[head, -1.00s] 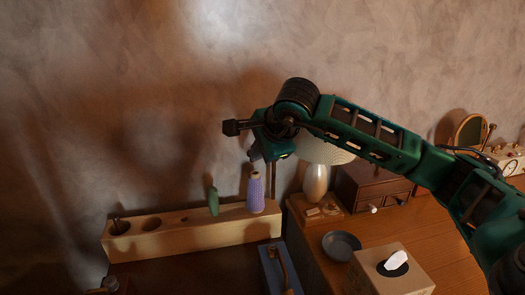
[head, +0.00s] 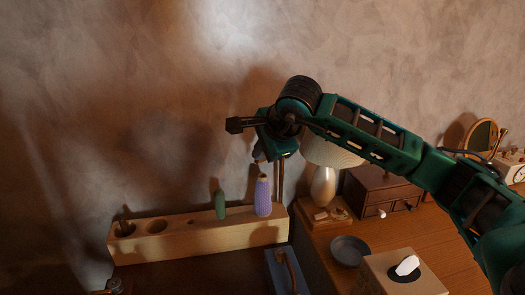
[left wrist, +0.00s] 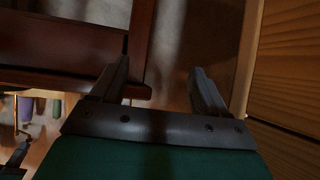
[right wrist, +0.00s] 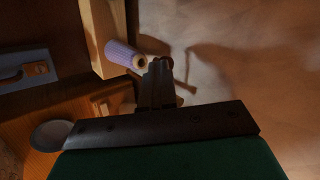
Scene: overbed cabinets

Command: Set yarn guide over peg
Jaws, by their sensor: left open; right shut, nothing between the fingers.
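A pale wooden block (head: 200,234) with round holes stands against the wall. A purple yarn cone (head: 263,195) and a green, rounded piece (head: 220,204) stand upright on it. My right gripper (head: 258,157) is shut and empty, just above the purple cone. In the right wrist view, its fingertips (right wrist: 160,66) show close beside the top of the purple cone (right wrist: 122,54); contact cannot be told. My left gripper (left wrist: 160,82) is open and empty in the left wrist view, by dark red-brown wooden framing (left wrist: 60,62). I cannot clearly make out the yarn guide or its peg.
To the right, a desk holds a lamp (head: 323,187), a small drawer chest (head: 378,191), a dark bowl (head: 349,250) and a tissue box (head: 403,273).

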